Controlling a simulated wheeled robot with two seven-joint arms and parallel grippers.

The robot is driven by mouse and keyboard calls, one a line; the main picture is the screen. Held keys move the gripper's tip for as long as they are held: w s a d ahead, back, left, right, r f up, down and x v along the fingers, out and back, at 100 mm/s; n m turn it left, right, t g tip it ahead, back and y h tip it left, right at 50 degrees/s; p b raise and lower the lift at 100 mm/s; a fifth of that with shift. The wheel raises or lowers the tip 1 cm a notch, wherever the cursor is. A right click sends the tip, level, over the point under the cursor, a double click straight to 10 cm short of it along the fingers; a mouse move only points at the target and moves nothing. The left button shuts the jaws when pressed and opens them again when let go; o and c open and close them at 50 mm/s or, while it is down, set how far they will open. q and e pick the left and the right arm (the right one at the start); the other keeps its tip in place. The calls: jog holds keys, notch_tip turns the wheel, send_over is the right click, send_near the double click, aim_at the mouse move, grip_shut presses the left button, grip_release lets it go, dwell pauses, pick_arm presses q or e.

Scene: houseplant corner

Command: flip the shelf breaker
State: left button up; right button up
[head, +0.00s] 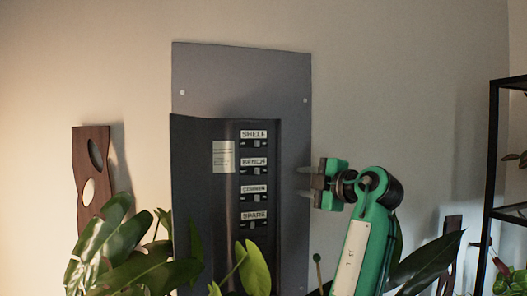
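A dark grey breaker panel (210,255) is fixed to the wall, with a column of labelled breakers. The shelf breaker (257,144) is the top one, just under its white SHELF label (253,134). Its small lever is too small to read its position clearly. The right gripper is not in view.
The bench (253,171), corner (254,198) and spare (254,225) breakers lie below. Large leaves (120,255) rise in front at lower left, and a leaf (253,268) covers part of the panel's bottom. A black shelf rack (491,160) stands at right.

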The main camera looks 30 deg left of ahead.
aim_at(259, 144)
pick_arm(q)
jog(key=s+d+r+n+g+y, duration=0.1)
jog(key=s+r+n, duration=0.3)
jog(key=r, duration=0.5)
jog(key=shift+g, duration=0.3)
jog(key=p+x, duration=0.2)
jog(key=x, duration=0.4)
jog(key=p+x, duration=0.2)
jog(key=x, duration=0.4)
jog(key=shift+w+a+r+p, duration=0.2)
jog(key=shift+w+a+p, duration=0.05)
jog(key=shift+w+p, duration=0.1)
jog(key=shift+w+a+f, duration=0.1)
jog(key=shift+w+a, duration=0.05)
jog(key=shift+a, duration=0.45)
grip_shut()
